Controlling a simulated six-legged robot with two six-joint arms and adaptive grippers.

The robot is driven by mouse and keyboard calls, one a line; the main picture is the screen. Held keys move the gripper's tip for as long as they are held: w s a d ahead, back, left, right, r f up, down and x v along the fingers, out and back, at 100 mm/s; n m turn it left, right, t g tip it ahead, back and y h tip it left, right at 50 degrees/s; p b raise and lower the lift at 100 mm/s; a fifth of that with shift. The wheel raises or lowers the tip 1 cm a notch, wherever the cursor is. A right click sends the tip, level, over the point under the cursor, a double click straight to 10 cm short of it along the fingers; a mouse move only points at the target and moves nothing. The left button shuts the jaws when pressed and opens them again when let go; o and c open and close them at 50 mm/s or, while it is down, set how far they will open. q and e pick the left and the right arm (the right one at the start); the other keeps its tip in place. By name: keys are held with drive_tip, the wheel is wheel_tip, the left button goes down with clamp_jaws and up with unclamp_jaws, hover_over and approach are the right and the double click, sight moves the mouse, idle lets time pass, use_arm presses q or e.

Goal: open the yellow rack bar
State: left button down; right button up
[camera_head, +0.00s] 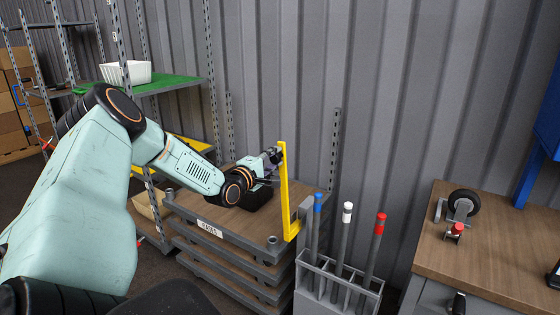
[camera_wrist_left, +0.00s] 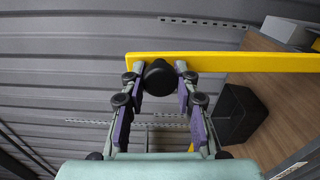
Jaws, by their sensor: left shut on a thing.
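The yellow rack bar (camera_head: 284,195) stands upright at the right corner of a low stacked rack (camera_head: 235,222) in the head view, with a short foot at its lower end. In the left wrist view the bar (camera_wrist_left: 235,62) runs across the top, and a black round knob (camera_wrist_left: 159,78) sits near its end. My left gripper (camera_head: 272,156) is at the upper end of the bar. Its purple-padded fingers (camera_wrist_left: 158,88) are shut around the knob in the wrist view. My right gripper is in neither view.
A black box (camera_head: 255,198) sits on the rack's wooden top. A grey holder (camera_head: 338,286) with blue-, white- and red-topped rods stands close right of the bar. A wooden workbench (camera_head: 490,255) is at right, shelves (camera_head: 170,84) at left. A corrugated wall (camera_head: 400,80) is behind.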

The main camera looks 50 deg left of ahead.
use_arm(q)
drive_tip(key=shift+a, duration=0.25)
drive_tip(key=c, duration=1)
unclamp_jaws()
